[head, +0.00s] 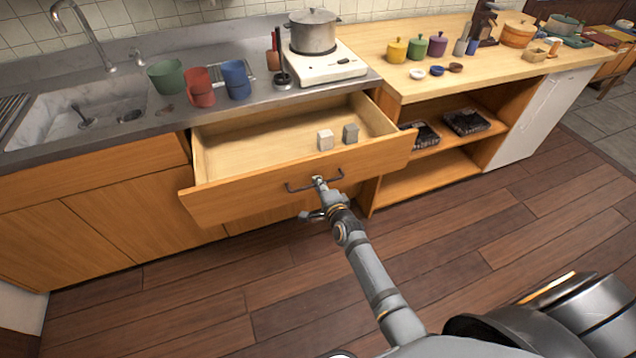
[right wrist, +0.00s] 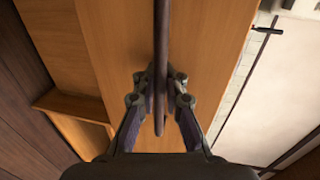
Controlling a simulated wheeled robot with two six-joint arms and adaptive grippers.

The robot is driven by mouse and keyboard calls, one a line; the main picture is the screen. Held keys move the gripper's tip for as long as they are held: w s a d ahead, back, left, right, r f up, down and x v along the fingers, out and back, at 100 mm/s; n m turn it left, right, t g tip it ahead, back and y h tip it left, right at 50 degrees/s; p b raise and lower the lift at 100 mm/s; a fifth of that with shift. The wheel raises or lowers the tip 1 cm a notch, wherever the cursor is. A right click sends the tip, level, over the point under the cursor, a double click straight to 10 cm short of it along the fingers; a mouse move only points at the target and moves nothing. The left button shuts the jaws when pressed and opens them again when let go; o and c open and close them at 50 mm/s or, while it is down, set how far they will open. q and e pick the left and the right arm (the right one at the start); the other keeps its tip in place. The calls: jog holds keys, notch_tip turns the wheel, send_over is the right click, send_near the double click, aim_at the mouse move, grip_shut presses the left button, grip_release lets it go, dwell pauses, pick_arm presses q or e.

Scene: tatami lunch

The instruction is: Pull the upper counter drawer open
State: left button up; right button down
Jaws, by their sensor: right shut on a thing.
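The upper counter drawer (head: 230,198) stands well out from the counter, with its pale inside in view. Two small blocks, one whitish (head: 325,140) and one grey (head: 350,134), sit in the drawer toward its right side. The dark bar handle (head: 300,188) is on the drawer front. My right gripper (head: 318,181) is at the middle of this handle and shut on it. In the right wrist view the handle (right wrist: 161,40) runs between the two fingers (right wrist: 160,105). My left gripper is not in view.
Green, red and blue cups (head: 235,80) stand on the counter beside the sink (head: 85,105). A pot (head: 313,32) stands on a white stove (head: 325,66). Open shelves (head: 430,180) are right of the drawer. The wooden floor (head: 480,270) in front is clear.

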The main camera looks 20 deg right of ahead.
jog(key=c, duration=1.7)
grip_release()
jog(key=v, duration=1.2)
jog(key=s+d+f+n+g+p, duration=0.15)
jog(key=s+f+n+g, duration=0.35)
jog(key=f, duration=0.7)
jog(key=s+f+n+g+p, duration=0.2)
jog(key=s+f+n+p, duration=0.15)
jog(key=s+f, duration=0.65)
jog(key=s+d+f+n+g, duration=0.2)
jog(key=s+f+n, duration=0.1)
jog(key=s, duration=0.5)
jog(key=s+d+f+n+g+h+p, duration=0.1)
jog(key=s+d+f+n+g, duration=0.1)
jog(key=s+f, duration=0.4)
jog(key=s+d+f+n+g+p, duration=0.1)
jog(key=s+d+f+n+g, duration=0.1)
jog(key=s, duration=0.8)
jog(key=shift+s+f+n+g, duration=0.15)
jog(key=shift+f+n+g, duration=0.2)
jog(key=shift+f+n, duration=0.4)
jog(key=shift+s+f+n+g, duration=0.2)
jog(key=shift+f+n+g, duration=0.25)
jog(key=shift+f, duration=0.4)
